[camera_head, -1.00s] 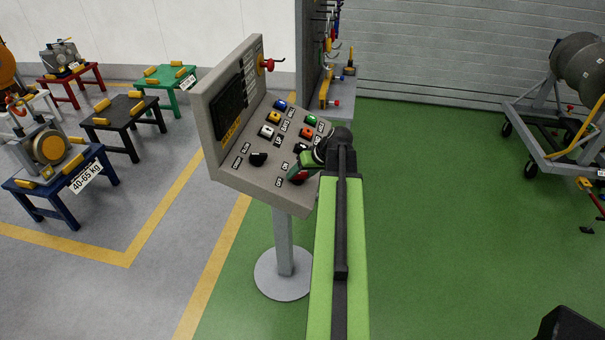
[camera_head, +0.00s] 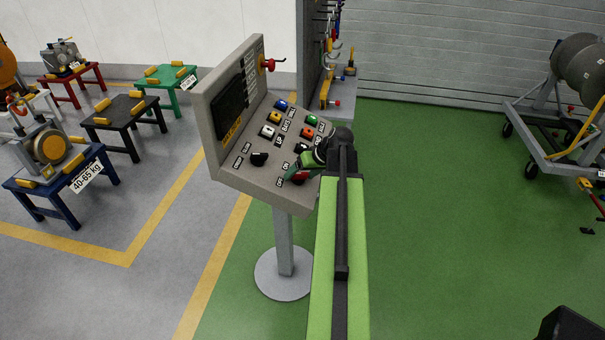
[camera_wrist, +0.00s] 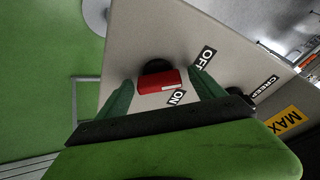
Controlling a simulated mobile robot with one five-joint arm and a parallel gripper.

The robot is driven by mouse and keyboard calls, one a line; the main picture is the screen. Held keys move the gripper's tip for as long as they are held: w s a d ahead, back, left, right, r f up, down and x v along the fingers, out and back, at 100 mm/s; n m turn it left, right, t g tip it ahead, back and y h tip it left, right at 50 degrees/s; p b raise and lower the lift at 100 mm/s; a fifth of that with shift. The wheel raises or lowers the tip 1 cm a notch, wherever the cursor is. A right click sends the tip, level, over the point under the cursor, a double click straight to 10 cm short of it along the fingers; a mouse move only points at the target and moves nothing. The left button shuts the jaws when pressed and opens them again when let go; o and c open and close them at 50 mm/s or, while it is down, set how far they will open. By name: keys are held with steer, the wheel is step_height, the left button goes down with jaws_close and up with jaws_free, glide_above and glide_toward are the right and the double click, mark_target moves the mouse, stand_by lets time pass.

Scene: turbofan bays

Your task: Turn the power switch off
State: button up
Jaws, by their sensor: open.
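The power switch (camera_wrist: 158,82) is a red bar handle on a dark round base, on the sloping face of the grey control panel (camera_head: 235,172). In the wrist view, the OFF label (camera_wrist: 207,58) and the ON label (camera_wrist: 177,97) lie to its right. The bar's pale-marked end is close to the ON label. My gripper (camera_wrist: 163,78) is open, with one green finger on each side of the red bar. I cannot tell whether either finger touches it.
A black knob (camera_head: 259,159) and several coloured buttons, such as a green one (camera_head: 312,119), sit near my gripper on the panel. Green floor (camera_head: 450,210) is clear to the right.

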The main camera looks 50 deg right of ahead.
steer(key=p+v, duration=1.4)
steer(key=v, duration=0.3)
steer(key=shift+s, duration=0.2)
steer(key=shift+d, duration=0.15)
